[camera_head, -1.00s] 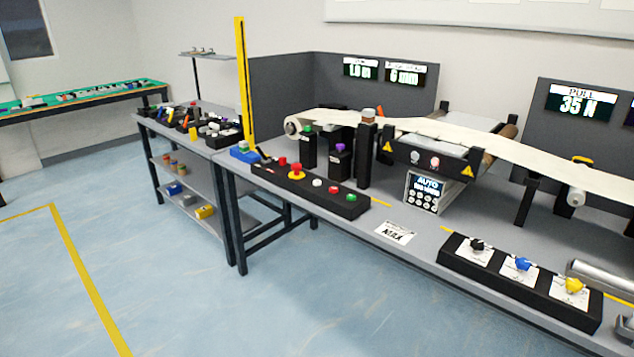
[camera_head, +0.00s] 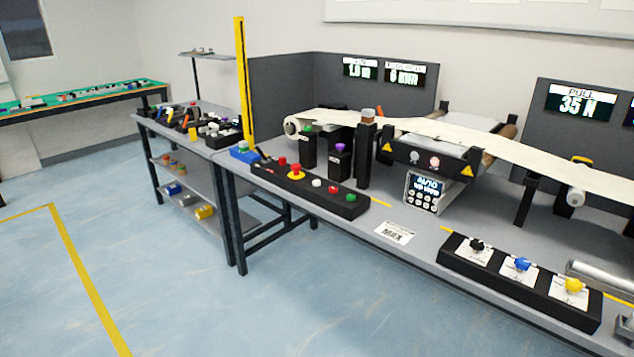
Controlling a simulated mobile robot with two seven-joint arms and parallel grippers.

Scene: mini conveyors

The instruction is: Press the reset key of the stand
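A long black button box (camera_head: 325,203) lies along the front edge of the grey bench. It carries a red mushroom button (camera_head: 296,168) on a yellow base, a white button (camera_head: 317,182), a red button (camera_head: 333,188), a green button (camera_head: 350,197) and another red one (camera_head: 282,161). A small panel (camera_head: 424,192) with a lit display and several round keys stands under the web machine. Its key labels are too small to read, and I cannot tell which control is the reset key. Neither of my grippers is in view.
A second black box with black, blue and yellow knobs (camera_head: 573,286) sits at the front right. A yellow post (camera_head: 244,85) rises at the bench's left end. Black posts (camera_head: 366,155) stand behind the button box. A cluttered shelf (camera_head: 190,118) adjoins on the left. The floor in front is clear.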

